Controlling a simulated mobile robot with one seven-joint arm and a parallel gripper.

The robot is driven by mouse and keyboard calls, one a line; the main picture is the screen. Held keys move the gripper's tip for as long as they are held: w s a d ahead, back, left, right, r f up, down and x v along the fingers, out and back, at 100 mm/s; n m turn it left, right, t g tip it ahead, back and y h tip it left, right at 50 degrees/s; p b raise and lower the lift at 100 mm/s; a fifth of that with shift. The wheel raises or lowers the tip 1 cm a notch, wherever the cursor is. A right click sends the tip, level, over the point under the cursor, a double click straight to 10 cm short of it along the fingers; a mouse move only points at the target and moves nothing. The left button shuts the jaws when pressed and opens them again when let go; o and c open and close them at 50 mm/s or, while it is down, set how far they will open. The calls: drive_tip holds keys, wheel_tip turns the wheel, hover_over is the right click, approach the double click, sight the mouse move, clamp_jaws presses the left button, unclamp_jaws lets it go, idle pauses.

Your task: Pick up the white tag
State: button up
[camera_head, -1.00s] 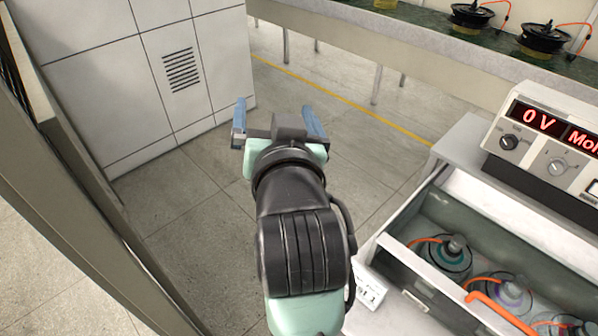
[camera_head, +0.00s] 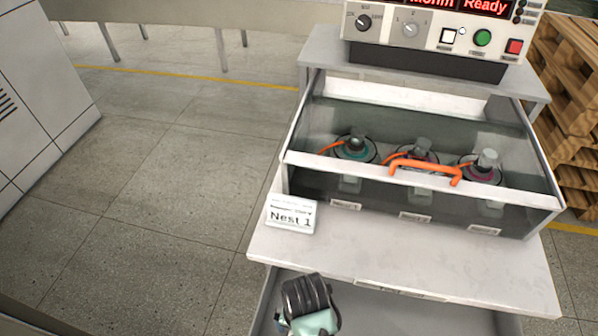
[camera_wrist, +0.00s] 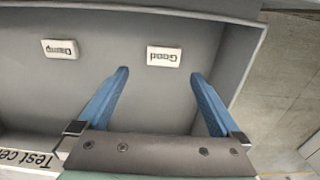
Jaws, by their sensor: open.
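Two small white tags lie apart on the grey floor of an open drawer in the wrist view. One tag reads "Good" (camera_wrist: 164,56) upside down, and the other tag (camera_wrist: 60,49), to its left, has upside-down lettering that looks like "Damp". My gripper (camera_wrist: 161,74) is open and empty, its blue fingers on either side below the "Good" tag in the picture. The tag is not between the pads. In the head view my gripper is hidden; only part of my arm shows over the lower drawer (camera_head: 385,313). A white "Nest 1" card (camera_head: 290,215) stands on the bench.
A clear-walled box (camera_head: 325,185) with an orange handle (camera_head: 424,167) holds several motors on the bench (camera_head: 470,277). A tester (camera_head: 435,30) stands behind it. Wooden pallets (camera_head: 570,110) are at right. A "Test ce..." label (camera_wrist: 28,158) shows at the wrist view's lower left. The left floor is clear.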

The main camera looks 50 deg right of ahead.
drive_tip(key=f, duration=0.2)
drive_tip(key=f+b, duration=0.1)
drive_tip(key=f, duration=0.2)
drive_tip(key=f+b, duration=0.1)
drive_tip(key=f, duration=0.2)
drive_tip(key=shift+w+d, duration=0.1)
drive_tip(key=shift+w, duration=0.3)
drive_tip(key=c, duration=1.3)
